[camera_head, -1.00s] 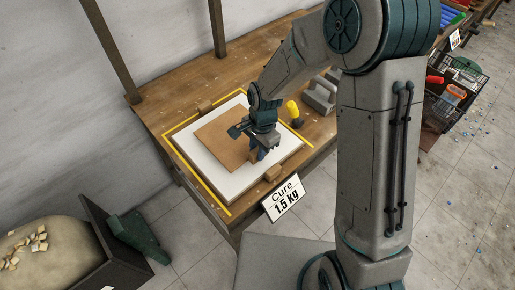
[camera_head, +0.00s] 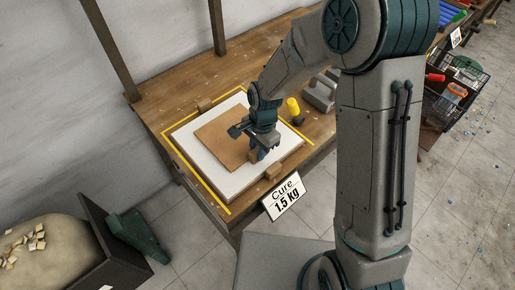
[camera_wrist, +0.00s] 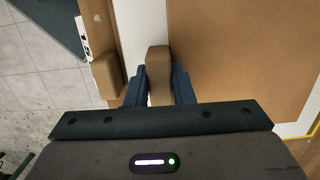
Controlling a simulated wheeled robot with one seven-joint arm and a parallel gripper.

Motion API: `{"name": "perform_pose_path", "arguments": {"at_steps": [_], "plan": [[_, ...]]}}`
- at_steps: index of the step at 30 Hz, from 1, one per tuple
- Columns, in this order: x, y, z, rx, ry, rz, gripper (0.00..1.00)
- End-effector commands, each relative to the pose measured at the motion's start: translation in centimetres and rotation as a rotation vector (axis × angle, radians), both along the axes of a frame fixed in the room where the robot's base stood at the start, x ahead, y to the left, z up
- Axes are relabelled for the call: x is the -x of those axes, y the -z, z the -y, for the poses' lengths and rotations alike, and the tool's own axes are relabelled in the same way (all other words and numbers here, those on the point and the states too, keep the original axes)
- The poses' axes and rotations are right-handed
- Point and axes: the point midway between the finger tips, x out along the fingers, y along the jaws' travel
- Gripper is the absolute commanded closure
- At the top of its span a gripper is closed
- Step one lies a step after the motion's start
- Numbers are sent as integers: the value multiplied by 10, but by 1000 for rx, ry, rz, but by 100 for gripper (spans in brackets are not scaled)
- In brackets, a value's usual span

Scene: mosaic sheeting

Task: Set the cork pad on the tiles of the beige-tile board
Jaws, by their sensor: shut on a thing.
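The cork pad (camera_head: 222,142) is a flat brown square. It lies on or just above a white board (camera_head: 183,140) on the wooden bench, turned a little against it; I cannot tell whether they touch. It also fills the right of the wrist view (camera_wrist: 240,60). My gripper (camera_head: 258,155) is at the pad's front right edge. In the wrist view its blue fingers are shut on a tan block-shaped grip (camera_wrist: 158,70) at the pad's edge. No beige tiles show on the white board; whatever lies under the pad is hidden.
Yellow tape (camera_head: 190,178) frames the board. Tan blocks stand at its back edge (camera_head: 204,105) and front edge (camera_head: 273,172). A yellow-handled mallet (camera_head: 293,108) and grey weights (camera_head: 320,93) stand to the right. A "Cure 1.5 Kg" sign (camera_head: 286,197) hangs in front. The bench's back left is clear.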

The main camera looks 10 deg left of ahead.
Motion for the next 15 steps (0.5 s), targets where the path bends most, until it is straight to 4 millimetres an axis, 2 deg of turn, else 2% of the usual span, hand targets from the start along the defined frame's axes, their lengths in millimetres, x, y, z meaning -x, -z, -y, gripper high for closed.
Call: {"name": "perform_pose_path", "arguments": {"at_steps": [7, 8, 10, 11, 15], "plan": [[0, 6, 0, -1, 0, 1, 100], [0, 6, 0, -1, 1, 1, 76], [0, 5, 0, -1, 0, 1, 56], [0, 5, 0, -1, 0, 1, 53], [0, 5, 0, -1, 0, 1, 53]]}}
